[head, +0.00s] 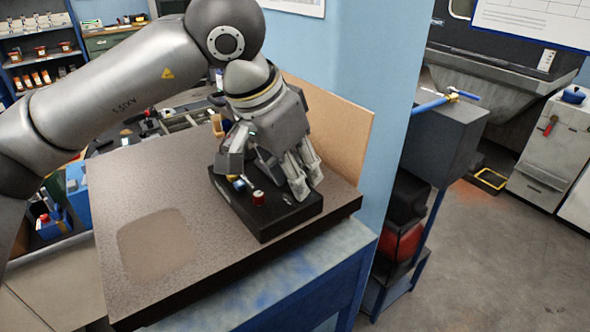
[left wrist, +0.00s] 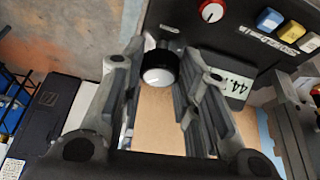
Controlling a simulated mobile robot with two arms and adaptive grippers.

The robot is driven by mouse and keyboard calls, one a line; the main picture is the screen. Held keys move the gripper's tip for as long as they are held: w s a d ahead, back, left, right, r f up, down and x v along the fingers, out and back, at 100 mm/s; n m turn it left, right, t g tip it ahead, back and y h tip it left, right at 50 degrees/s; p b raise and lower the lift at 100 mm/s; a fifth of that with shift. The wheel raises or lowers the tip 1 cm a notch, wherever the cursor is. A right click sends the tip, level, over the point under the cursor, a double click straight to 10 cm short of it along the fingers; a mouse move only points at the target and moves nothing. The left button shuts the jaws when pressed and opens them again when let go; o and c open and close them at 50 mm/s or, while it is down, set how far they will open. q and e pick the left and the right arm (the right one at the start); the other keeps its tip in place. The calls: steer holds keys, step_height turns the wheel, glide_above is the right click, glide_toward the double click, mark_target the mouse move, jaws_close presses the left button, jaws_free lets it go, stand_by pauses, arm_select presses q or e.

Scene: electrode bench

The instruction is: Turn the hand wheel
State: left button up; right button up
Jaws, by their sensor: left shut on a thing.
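A black control box (head: 268,222) sits on the grey-brown bench slab. My left gripper (head: 270,176) reaches down over the box from the upper left. In the left wrist view, a short black cylinder with a white round end, which looks like the hand wheel (left wrist: 157,75), stands out from the box. The two fingers of my left gripper (left wrist: 160,62) lie on either side of it and are shut on it. My right gripper is not in view.
The box carries a red knob (head: 259,198), which also shows in the left wrist view (left wrist: 212,12). A tan board (head: 345,130) stands behind; the slab's front left (head: 120,200) is clear.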

arm_select(q)
steer(key=shift+w+m, duration=0.1)
steer(key=shift+m, duration=0.4)
steer(key=o, duration=1)
